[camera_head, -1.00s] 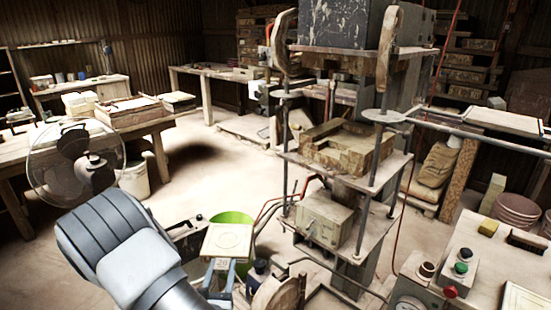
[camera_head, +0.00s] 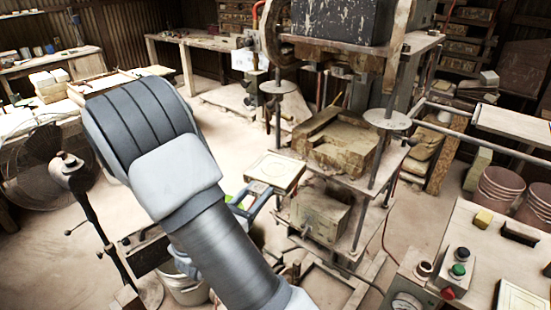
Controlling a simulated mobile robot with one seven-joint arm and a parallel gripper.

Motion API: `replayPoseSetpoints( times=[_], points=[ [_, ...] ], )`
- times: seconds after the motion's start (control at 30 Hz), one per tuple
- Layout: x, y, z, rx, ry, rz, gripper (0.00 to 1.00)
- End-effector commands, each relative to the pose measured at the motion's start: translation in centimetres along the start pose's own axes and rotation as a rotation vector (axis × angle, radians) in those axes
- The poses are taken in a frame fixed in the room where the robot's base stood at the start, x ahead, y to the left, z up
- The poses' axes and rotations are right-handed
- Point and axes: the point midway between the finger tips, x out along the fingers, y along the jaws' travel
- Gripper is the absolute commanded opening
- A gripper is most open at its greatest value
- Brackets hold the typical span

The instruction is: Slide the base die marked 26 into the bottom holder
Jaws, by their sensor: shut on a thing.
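My gripper (camera_head: 252,196) is shut on the base die (camera_head: 275,171), a cream square plate with a thin outline on its top face. It holds the die by its near edge, roughly level, in front of and to the left of the press. I cannot read a 26 on it. The bottom holder (camera_head: 328,155), a worn yellow-brown block with a raised rim, sits on the press's middle plate. The die appears close to the holder's left front side, a little lower in the picture; I cannot tell whether they touch. My arm hides part of the floor.
Steel posts (camera_head: 373,165) stand around the holder, and a dark upper block (camera_head: 335,35) hangs above it. A metal box (camera_head: 320,212) sits below. A control table (camera_head: 480,250) with buttons is at the right. A fan (camera_head: 65,165) and bucket (camera_head: 187,285) are at the left.

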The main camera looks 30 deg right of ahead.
Motion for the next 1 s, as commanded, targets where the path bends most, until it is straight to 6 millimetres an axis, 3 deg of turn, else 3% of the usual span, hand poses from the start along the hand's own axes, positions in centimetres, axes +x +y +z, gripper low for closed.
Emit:
replayPoseSetpoints(
  times=[0.03,0.23,1.0],
  points=[
    [0.8,-1.0,2.5,0.007,-0.005,-0.052,0.0],
    [2.2,-3.7,5.1,0.002,-0.004,-0.177,0.0],
    [7.2,-5.0,4.3,0.001,-0.006,-0.196,0.0]
  ],
)
